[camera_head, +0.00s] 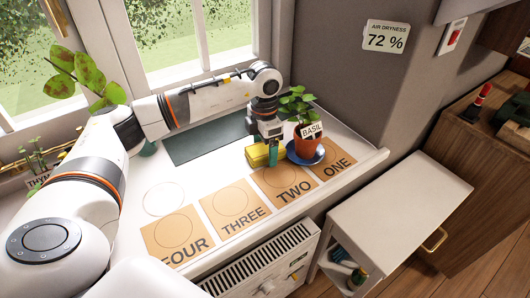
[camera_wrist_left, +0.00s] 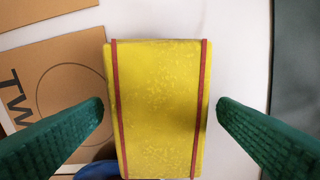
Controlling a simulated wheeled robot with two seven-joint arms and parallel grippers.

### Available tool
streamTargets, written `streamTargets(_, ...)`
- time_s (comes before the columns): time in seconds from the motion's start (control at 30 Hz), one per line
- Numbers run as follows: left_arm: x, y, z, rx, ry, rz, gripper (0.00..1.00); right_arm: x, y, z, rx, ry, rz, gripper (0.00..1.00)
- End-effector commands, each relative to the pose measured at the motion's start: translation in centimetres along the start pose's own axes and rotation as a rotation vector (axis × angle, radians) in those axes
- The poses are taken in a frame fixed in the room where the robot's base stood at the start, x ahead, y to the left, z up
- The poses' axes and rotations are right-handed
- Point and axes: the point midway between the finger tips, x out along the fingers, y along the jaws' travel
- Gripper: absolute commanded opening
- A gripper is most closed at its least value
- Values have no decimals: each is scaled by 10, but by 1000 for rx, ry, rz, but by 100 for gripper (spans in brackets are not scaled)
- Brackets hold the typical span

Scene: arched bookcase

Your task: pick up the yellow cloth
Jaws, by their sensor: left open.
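The yellow cloth (camera_wrist_left: 158,100) is a folded yellow block with two red bands along its sides. In the left wrist view it lies between the two green fingers of my left gripper (camera_wrist_left: 160,112), with a gap on each side. In the head view the yellow cloth (camera_head: 256,156) is on the white windowsill beside the potted basil. My left gripper (camera_head: 267,150) reaches down over it from above, open, and partly hides it. My right gripper is not in view.
The basil pot (camera_head: 307,141) stands on a blue saucer (camera_head: 318,155) close to the right of my gripper. Brown cards (camera_head: 232,207) with number words lie along the sill's front. A dark green mat (camera_head: 205,142) lies behind. A white cabinet (camera_head: 405,195) stands below right.

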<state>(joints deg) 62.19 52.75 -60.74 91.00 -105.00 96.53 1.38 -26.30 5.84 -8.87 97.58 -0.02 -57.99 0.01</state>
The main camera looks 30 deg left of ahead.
Motion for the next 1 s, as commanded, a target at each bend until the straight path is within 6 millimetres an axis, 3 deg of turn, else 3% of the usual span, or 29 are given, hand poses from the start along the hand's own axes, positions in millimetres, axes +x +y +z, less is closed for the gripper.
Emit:
streamTargets(0.17,-1,0,0,0,1,0,79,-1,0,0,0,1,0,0)
streamTargets(0.43,-1,0,0,0,1,0,34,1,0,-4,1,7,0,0)
streamTargets(0.73,-6,0,-1,0,3,-1,34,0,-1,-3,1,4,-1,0)
streamTargets(0.87,-26,0,-1,0,5,-3,34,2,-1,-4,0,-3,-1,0)
streamTargets(1.0,-55,1,-1,-1,5,-3,34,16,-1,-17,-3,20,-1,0)
